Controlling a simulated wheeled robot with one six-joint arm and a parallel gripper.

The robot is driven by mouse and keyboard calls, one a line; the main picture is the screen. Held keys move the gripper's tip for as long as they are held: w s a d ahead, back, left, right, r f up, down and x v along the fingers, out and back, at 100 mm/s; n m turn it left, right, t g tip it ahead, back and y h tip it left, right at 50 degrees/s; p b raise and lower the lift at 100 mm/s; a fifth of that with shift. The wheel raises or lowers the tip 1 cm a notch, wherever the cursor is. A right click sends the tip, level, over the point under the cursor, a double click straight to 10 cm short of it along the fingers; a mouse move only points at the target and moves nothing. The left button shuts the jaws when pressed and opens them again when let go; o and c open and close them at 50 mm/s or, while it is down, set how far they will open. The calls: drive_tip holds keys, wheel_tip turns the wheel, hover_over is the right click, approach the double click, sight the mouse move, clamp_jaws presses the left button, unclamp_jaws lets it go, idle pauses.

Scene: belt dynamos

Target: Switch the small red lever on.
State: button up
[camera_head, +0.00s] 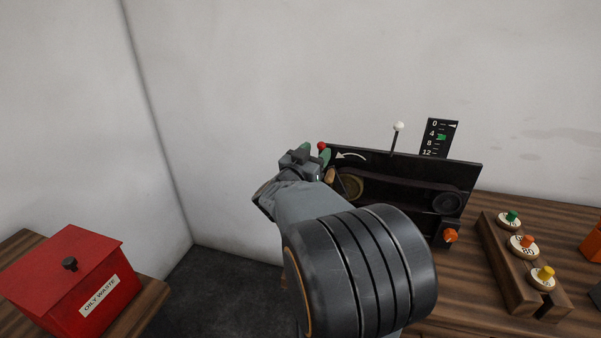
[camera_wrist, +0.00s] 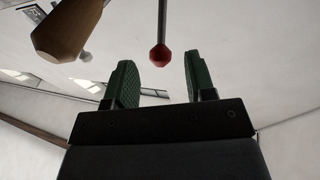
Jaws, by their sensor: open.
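The small red lever shows as a red knob (camera_head: 322,146) at the upper left corner of the black belt machine (camera_head: 410,172). In the wrist view its red knob (camera_wrist: 160,55) sits on a thin rod and appears in the gap between my fingers, just beyond their tips. My gripper (camera_head: 317,154) is open beside the machine's left end, with green finger pads; it also shows in the wrist view (camera_wrist: 158,80). Nothing is between the pads that I can tell as held. My arm hides the machine's lower left part.
A wooden handle (camera_wrist: 66,30) hangs close to my left finger in the wrist view. A white-knobbed lever (camera_head: 398,127) and a black scale (camera_head: 439,138) rise behind the machine. A wooden rack (camera_head: 508,268) with several coloured-knob discs stands right. A red waste box (camera_head: 68,275) sits lower left.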

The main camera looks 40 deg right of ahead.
drive_tip(key=b+v, duration=0.1)
drive_tip(key=v, duration=0.7)
drive_tip(key=shift+a, duration=0.25)
drive_tip(key=shift+f, duration=0.1)
